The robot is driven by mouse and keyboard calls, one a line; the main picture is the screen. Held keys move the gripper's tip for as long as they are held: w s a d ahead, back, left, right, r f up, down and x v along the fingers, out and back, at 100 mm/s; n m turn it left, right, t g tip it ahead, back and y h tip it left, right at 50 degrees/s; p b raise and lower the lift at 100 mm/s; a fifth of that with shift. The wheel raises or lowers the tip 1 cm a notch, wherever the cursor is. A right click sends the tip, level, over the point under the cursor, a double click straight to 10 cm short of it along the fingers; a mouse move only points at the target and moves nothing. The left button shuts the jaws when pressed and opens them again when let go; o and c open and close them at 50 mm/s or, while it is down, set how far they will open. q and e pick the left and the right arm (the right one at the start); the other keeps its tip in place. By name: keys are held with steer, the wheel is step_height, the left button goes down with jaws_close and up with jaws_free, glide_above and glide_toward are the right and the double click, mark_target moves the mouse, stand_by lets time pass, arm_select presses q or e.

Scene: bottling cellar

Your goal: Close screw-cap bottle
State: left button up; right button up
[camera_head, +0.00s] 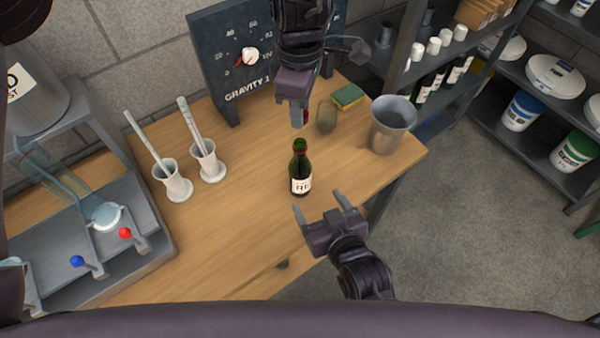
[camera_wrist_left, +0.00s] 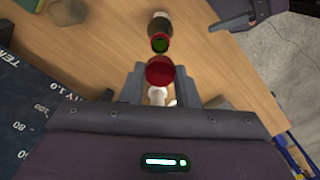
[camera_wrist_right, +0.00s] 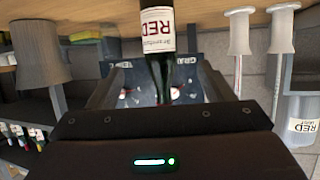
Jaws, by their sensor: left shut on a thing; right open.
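A green glass bottle (camera_head: 300,172) with a white label stands upright and uncapped on the wooden table. It shows in the left wrist view (camera_wrist_left: 162,26) with its open mouth facing the camera, and in the right wrist view (camera_wrist_right: 157,30) with its label marked RED. My left gripper (camera_head: 300,122) is shut on a red screw cap (camera_wrist_left: 159,70), above and behind the bottle, apart from its mouth. My right gripper (camera_head: 321,203) is open and empty, in front of the bottle with its fingers pointing towards it, not touching as far as I can tell.
Two white cylinders (camera_head: 208,162) stand left of the bottle, near a grey machine (camera_head: 150,245). The table around the bottle is clear.

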mark_target(304, 181)
steer(key=shift+w, duration=0.1)
steer(key=x, duration=1.2)
steer(key=c, duration=1.4)
arm_select(q)
steer(key=shift+f, duration=2.55)
arm_select(e)
steer(key=shift+c, duration=0.2)
arm_select(q)
steer(key=shift+f, duration=0.85)
steer(key=shift+f, duration=0.55)
